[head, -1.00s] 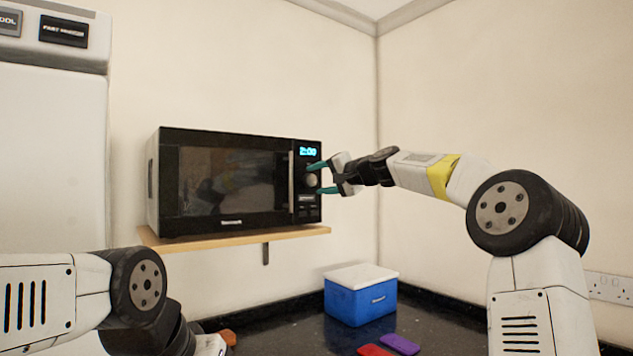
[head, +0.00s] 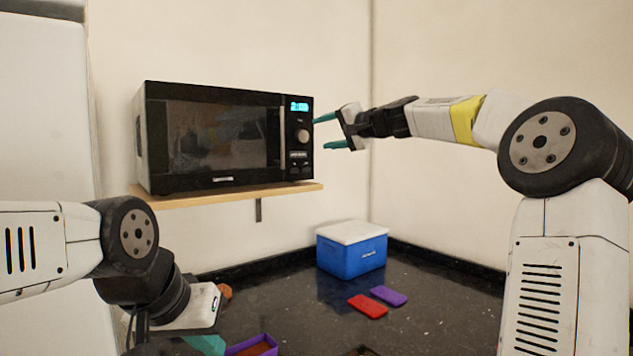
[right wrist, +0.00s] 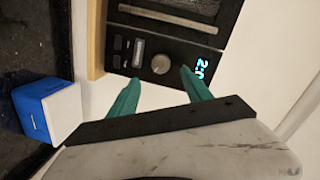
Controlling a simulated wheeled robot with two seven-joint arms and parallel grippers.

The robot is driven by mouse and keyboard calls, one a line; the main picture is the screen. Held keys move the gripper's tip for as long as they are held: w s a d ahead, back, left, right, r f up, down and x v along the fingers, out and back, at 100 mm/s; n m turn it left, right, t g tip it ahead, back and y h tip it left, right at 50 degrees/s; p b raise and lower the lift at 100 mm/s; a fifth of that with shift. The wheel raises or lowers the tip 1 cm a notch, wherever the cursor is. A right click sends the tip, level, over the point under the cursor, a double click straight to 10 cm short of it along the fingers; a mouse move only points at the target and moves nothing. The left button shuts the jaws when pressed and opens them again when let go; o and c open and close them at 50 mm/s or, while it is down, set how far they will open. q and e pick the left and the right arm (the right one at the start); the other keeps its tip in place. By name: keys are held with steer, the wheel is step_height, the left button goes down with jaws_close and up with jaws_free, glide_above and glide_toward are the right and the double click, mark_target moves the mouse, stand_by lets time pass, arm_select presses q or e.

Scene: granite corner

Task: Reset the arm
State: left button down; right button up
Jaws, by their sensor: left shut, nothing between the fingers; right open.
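My right gripper (head: 330,132) is open and empty, with its teal fingers pointing left at the control panel of the microwave (head: 215,135). In the right wrist view the open fingers (right wrist: 160,90) stand on either side of the line to the round knob (right wrist: 160,64), with a gap in front of it. The lit display (head: 299,106) shows above the knob. My left gripper (head: 207,345) is at the bottom left of the head view, low over the worktop; only part of its teal fingers shows and nothing is seen in it.
The microwave stands on a wooden shelf (head: 225,197). On the dark worktop (head: 440,295) are a blue cool box with a white lid (head: 351,250), a red piece (head: 368,306), a purple piece (head: 389,296), a purple tray (head: 250,345) and an orange object (head: 225,291). A white cabinet (head: 45,110) stands left.

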steer(key=s+a+f+n+g+h, duration=0.4)
steer(key=s+f, duration=0.9)
steer(key=s, duration=0.2)
steer(key=s+d+f+g+h, duration=0.1)
steer(key=s+d+f, duration=0.3)
steer(key=s+f, duration=0.2)
steer(key=s+d+f+n+h, duration=0.1)
steer(key=s+d+f, duration=0.3)
steer(key=s, duration=0.7)
steer(key=s+d+f+g+h, duration=0.1)
steer(key=s+d+f+h, duration=0.1)
steer(key=s+d+f, duration=0.3)
steer(key=s+f, duration=0.3)
steer(key=s, duration=0.1)
steer(key=shift+s+f+n+g+h, duration=0.2)
steer(key=shift+f+n+g+h, duration=0.1)
steer(key=shift+f, duration=0.05)
